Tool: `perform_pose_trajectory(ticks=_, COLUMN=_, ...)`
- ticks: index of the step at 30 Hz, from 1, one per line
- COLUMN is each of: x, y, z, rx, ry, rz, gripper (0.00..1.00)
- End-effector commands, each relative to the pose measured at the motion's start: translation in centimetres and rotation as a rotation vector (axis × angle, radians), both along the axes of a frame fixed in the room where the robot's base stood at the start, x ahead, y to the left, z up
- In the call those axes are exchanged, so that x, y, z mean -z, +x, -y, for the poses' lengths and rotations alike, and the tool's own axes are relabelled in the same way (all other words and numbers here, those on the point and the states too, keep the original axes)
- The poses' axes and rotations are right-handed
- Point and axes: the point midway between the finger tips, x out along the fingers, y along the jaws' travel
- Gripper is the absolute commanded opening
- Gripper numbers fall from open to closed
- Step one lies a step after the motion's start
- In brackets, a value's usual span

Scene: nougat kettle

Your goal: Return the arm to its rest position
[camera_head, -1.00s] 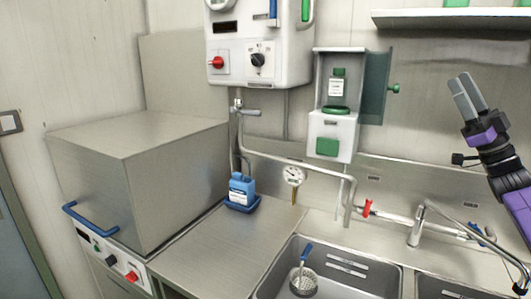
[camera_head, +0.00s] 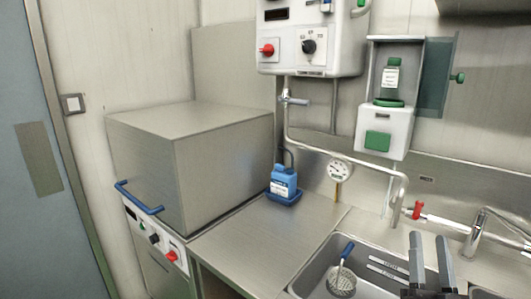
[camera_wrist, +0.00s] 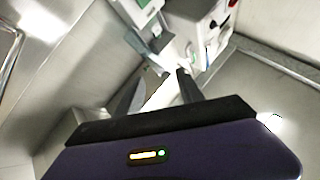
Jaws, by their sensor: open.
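My gripper (camera_head: 431,262) shows at the lower right of the head view, in front of the sink area. Its two grey fingers point up and stand apart, with nothing between them. In the wrist view, my gripper (camera_wrist: 155,90) has its dark fingers spread and empty above the purple hand. The rest of my arm is below the head view's edge.
A sink (camera_head: 378,268) holds a strainer with a blue handle (camera_head: 344,268). A blue bottle (camera_head: 284,181) stands in a blue tray on the steel counter (camera_head: 255,235). A boxy steel machine (camera_head: 190,165) is at left.

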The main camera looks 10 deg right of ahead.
Motion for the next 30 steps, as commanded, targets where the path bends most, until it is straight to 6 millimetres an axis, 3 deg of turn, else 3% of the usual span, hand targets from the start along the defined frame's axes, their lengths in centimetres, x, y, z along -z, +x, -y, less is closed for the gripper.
perform_pose_trajectory(ticks=1, x=2.1, y=-1.1, z=-1.6, rx=0.001, ry=0.018, rz=-0.042, gripper=0.45)
perform_pose_trajectory(ticks=6, x=6.9, y=-5.0, z=-5.6, rx=0.011, ry=0.045, rz=-0.180, gripper=0.45)
perform_pose_trajectory(ticks=15, x=13.5, y=-13.3, z=-11.8, rx=-0.017, ry=0.045, rz=-0.441, gripper=0.45)
perform_pose_trajectory(ticks=21, x=16.5, y=-19.3, z=-15.0, rx=-0.071, ry=0.024, rz=-0.610, gripper=0.45)
perform_pose_trajectory(ticks=30, x=19.3, y=-28.1, z=-18.2, rx=-0.196, ry=-0.024, rz=-0.837, gripper=0.45)
